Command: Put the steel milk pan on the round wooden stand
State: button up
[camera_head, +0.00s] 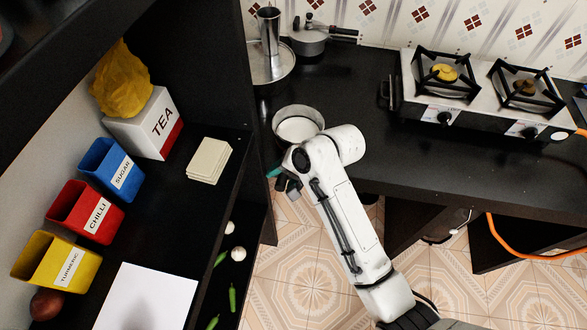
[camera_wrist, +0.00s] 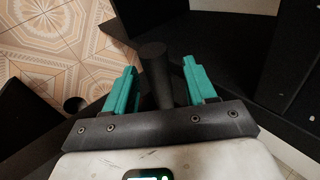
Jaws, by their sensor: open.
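The steel milk pan (camera_head: 284,116) appears to be the round open pan with a pale inside, near the counter's left front edge in the head view. My arm hides part of it. My gripper (camera_head: 284,178) is at the counter's front edge just below the pan, mostly hidden by my wrist. In the wrist view my gripper (camera_wrist: 162,85) is open, its teal fingers apart. A dark rod-like handle (camera_wrist: 153,65) shows between the fingers, with gaps on both sides; it looks like the pan's handle. I cannot make out a round wooden stand in either view.
A stove (camera_head: 470,100) stands at the right of the black counter (camera_head: 350,85). A lidded pot (camera_head: 309,42) and a round steel tray (camera_head: 278,72) with a tall steel vessel (camera_head: 268,28) stand behind the pan. A shelf (camera_head: 165,200) with spice boxes is at the left.

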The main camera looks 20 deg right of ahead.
jog(key=v, duration=1.1)
jog(key=shift+r, duration=0.2)
jog(key=s+d+f+n+g+h, duration=0.1)
jog(key=s+f, duration=0.3)
jog(key=s, duration=0.4)
jog(key=s+d+f+n+g+h, duration=0.1)
jog(key=s+d+f+n+h, duration=0.1)
jog(key=s, duration=0.6)
jog(key=s+d+f+n+g+h, duration=0.1)
jog(key=s+d+f+n, duration=0.3)
jog(key=s, duration=0.4)
jog(key=shift+s+d+f+n+g+h, duration=0.2)
jog(key=shift+d+f+n+g+h, duration=0.1)
jog(key=shift+d+f+n+h, duration=0.4)
jog(key=shift+a+f+m, duration=0.1)
jog(key=shift+a+m, duration=0.15)
jog(key=shift+m, duration=0.15)
jog(key=shift+f+b, duration=0.45)
jog(key=shift+b, duration=0.05)
